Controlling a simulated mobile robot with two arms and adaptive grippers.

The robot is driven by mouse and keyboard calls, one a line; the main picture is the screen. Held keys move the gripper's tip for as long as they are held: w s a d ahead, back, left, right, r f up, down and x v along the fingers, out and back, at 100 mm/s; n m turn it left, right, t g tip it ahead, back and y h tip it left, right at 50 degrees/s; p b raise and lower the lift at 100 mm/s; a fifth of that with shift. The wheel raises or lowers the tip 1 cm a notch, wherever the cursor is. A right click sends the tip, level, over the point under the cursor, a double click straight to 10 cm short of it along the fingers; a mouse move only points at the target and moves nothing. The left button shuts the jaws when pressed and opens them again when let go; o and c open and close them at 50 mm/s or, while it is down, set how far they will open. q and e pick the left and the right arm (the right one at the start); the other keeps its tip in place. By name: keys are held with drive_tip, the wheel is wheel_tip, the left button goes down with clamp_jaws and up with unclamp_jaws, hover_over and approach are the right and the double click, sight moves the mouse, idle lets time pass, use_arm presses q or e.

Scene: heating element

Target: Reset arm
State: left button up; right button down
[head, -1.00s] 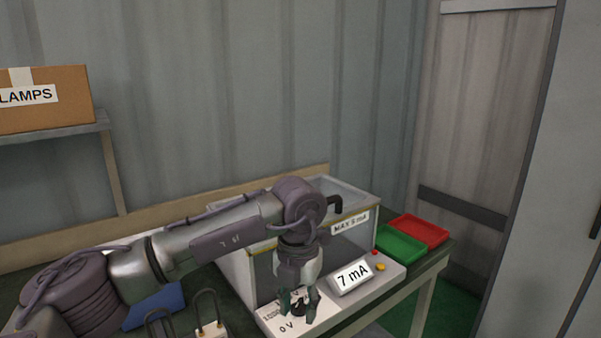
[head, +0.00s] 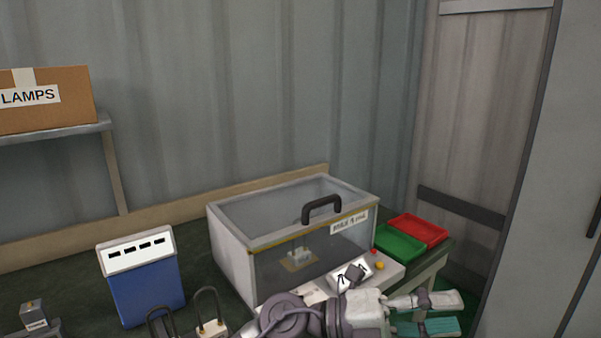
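My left gripper (head: 455,313) is at the bottom right of the head view, in front of the bench's right end. Its fingers point right and are spread apart with nothing between them. My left arm is folded low along the bottom edge and hides part of the control panel. The test box (head: 228,262) stands behind it with its clear lid down and its black handle (head: 322,208) on top. A small part (head: 301,257) sits inside the box. The display (head: 345,272) is partly covered and cannot be read. My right gripper is not in view.
A green tray (head: 398,245) and a red tray (head: 420,229) are at the bench's right end. A blue and white box (head: 142,290) and padlock-like items (head: 211,328) stand left of the test box. A lamps carton (head: 45,110) is on the shelf.

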use_arm(q)
drive_tip(key=w+a+n+t+y, duration=0.3)
drive_tip(key=w+a+n+t, duration=0.3)
drive_tip(key=n+t, duration=0.5)
drive_tip(key=w+a+n+t+y, duration=0.2)
drive_tip(key=w+a+n+t, duration=0.2)
drive_tip(key=a+n+t, duration=0.55)
drive_tip(key=s+a+f+n+g+y, duration=0.2)
drive_tip(key=a+f+n+y, duration=1.2)
drive_tip(key=f, duration=0.5)
drive_tip(key=s+a+f+n+g, duration=0.1)
drive_tip(key=s+a+f+g, duration=0.3)
drive_tip(key=s, duration=0.4)
drive_tip(key=s+a+f+g, duration=0.2)
drive_tip(key=s+f+g, duration=0.2)
drive_tip(key=s+f, duration=0.35)
drive_tip(key=s+a+f+n+g, duration=0.1)
drive_tip(key=s+a+f+g, duration=0.35)
drive_tip(key=s, duration=0.45)
wheel_tip(320, 180, down, 25)
drive_tip(key=d+g, duration=0.1)
drive_tip(key=s+a+f+g+y, duration=0.1)
drive_tip(key=s+a+f, duration=0.2)
drive_tip(key=s+f, duration=1.4)
drive_tip(key=shift+s+m, duration=0.3)
drive_tip(key=shift+m, duration=0.05)
